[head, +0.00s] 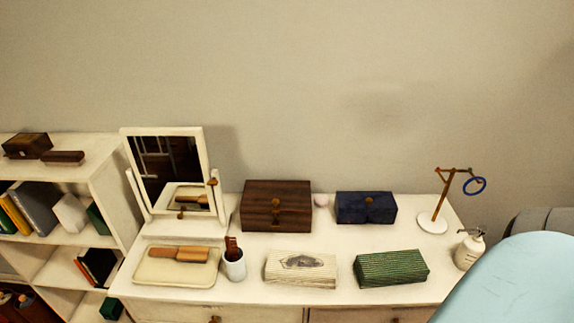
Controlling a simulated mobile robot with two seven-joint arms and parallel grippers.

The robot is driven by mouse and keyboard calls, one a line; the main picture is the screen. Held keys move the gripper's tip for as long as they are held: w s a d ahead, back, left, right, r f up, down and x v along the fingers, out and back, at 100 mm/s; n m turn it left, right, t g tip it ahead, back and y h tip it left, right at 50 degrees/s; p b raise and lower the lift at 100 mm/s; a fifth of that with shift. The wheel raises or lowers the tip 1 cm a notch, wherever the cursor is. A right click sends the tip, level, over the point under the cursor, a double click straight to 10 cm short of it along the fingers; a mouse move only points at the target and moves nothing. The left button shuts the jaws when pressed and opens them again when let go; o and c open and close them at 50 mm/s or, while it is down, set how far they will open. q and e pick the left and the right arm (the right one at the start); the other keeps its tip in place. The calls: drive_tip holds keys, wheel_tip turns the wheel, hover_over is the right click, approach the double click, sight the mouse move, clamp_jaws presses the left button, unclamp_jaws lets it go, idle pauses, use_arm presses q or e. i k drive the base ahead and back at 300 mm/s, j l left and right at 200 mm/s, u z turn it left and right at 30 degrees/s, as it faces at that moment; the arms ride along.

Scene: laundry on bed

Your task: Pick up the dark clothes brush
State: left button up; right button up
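A dark brown brush-like block (62,158), long and low, lies on top of the white bookshelf at the far left; it looks like the dark clothes brush, with a lighter strip along its underside. A lighter wooden brush (180,254) lies on the cream tray (150,274) on the dresser. A dark brown handled item (232,248) stands in a white cup (235,269) beside the tray. Neither of my grippers is in view.
A dark box (27,145) sits left of the block on the bookshelf (100,154). The white dresser (200,295) holds a mirror (125,150), several boxes, a ring stand (432,222) and a pump bottle (469,250). A pale blue rounded shape (515,285) fills the lower right.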

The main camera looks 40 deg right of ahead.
sight(57, 158)
drive_tip(key=i+j, duration=0.25)
drive_tip(key=i+j+z, duration=0.1)
drive_tip(key=i+j, duration=0.15)
drive_tip(key=j, duration=0.2)
drive_tip(key=i+j+z, duration=0.1)
drive_tip(key=i+j, duration=0.15)
drive_tip(key=j, duration=0.1)
